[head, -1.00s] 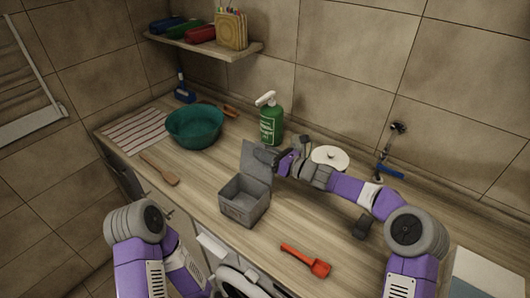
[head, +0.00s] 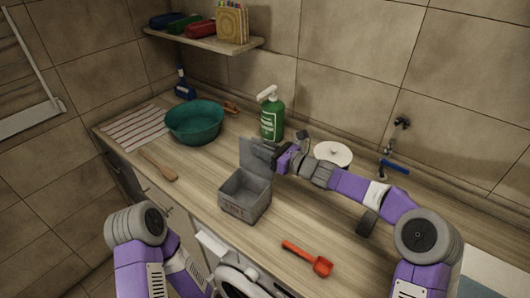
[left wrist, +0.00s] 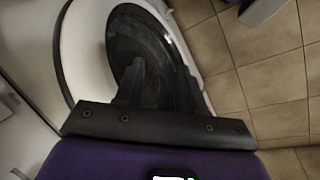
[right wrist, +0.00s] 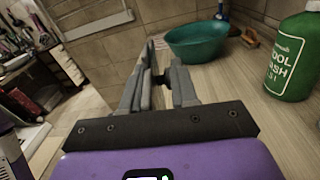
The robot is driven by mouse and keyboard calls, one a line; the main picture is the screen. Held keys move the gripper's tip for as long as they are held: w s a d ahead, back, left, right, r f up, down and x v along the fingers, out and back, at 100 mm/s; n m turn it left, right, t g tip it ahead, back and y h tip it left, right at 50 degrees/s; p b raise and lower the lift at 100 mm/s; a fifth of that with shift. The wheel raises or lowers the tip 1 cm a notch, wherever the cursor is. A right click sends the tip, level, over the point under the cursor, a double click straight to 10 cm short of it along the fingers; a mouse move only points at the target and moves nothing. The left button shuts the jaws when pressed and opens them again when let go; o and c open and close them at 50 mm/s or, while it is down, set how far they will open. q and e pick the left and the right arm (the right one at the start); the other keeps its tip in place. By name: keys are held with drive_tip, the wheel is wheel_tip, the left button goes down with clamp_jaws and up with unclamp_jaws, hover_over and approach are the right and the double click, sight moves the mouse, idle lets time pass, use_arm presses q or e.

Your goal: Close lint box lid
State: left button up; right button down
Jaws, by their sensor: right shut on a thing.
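The grey lint box (head: 244,203) stands open on the wooden counter, with its lid (head: 252,158) raised upright at its back edge. My right gripper (head: 272,152) is at the upper right part of the lid and shut on it. In the right wrist view my right fingers (right wrist: 157,88) have the lid's thin grey edge (right wrist: 150,68) between them. My left gripper (left wrist: 160,85) is away from the box, over the round dark door of a white machine (left wrist: 150,50). Its dark fingers blend into the door, so their opening is unclear.
A teal basin (head: 195,122) is at the back left. A red scoop (head: 310,260) lies near the front edge.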

sight(255, 157)
drive_tip(key=shift+s+a+n+b, duration=0.35)
drive_tip(key=shift+s+n+b, duration=0.4)
drive_tip(key=shift+b, duration=0.7)
drive_tip(key=shift+s+a+n+b, duration=0.5)
drive_tip(key=shift+n+b, duration=0.4)
drive_tip(key=shift+b, duration=0.55)
drive_tip(key=shift+s+a+n+b, duration=0.25)
drive_tip(key=shift+s+n+b, duration=0.55)
drive_tip(key=shift+b, duration=0.65)
drive_tip(key=shift+w, duration=0.1)
drive_tip(key=c, duration=1)
unclamp_jaws()
drive_tip(key=shift+c, duration=0.2)
drive_tip(key=shift+d, duration=0.1)
drive_tip(key=v, duration=0.7)
drive_tip(key=shift+d, duration=0.15)
